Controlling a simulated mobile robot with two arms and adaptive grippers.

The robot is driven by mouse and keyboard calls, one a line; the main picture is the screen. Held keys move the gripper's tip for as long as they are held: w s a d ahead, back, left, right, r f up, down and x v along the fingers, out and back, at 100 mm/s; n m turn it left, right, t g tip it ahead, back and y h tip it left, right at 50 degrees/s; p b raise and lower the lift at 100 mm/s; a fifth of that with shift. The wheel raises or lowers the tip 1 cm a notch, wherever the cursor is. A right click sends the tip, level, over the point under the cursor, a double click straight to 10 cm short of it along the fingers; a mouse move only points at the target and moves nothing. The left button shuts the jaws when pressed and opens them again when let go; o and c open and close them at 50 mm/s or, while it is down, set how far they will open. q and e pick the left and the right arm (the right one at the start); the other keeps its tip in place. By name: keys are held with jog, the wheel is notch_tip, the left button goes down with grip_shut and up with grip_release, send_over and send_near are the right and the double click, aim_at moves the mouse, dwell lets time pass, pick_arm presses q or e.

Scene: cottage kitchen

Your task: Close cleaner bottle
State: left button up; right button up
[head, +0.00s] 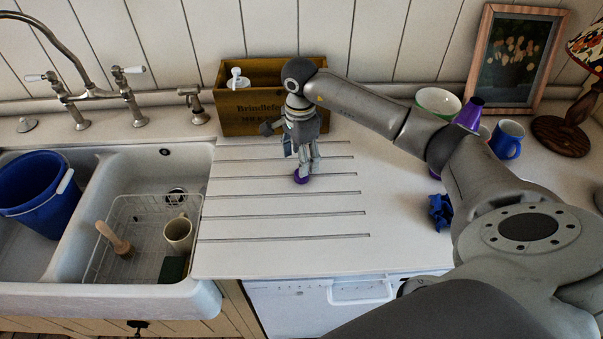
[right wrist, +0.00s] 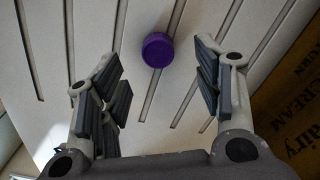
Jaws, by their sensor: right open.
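A small round purple cap (head: 302,179) lies on the grooved white drainboard. My right gripper (head: 308,166) is directly over it, pointing down. In the right wrist view the cap (right wrist: 157,50) shows beyond the gap between the open fingers of my right gripper (right wrist: 163,88), and nothing is held. A purple bottle (head: 468,114) with a dark top stands at the right of the counter. My right arm hides most of it, and I cannot see its opening clearly. My left gripper is not in view.
A wooden crate (head: 262,125) stands behind the gripper, against the wall. The sink (head: 226,300) is at left. The drainboard's front is clear.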

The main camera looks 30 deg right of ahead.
jog(key=shift+f+p, duration=0.35)
notch_tip(320, 180, down, 3)
jog(key=shift+s+f+p, duration=0.15)
jog(key=shift+f+p, duration=0.05)
jog(key=shift+p, duration=0.7)
jog(key=shift+f, duration=0.5)
jog(key=c, duration=0.8)
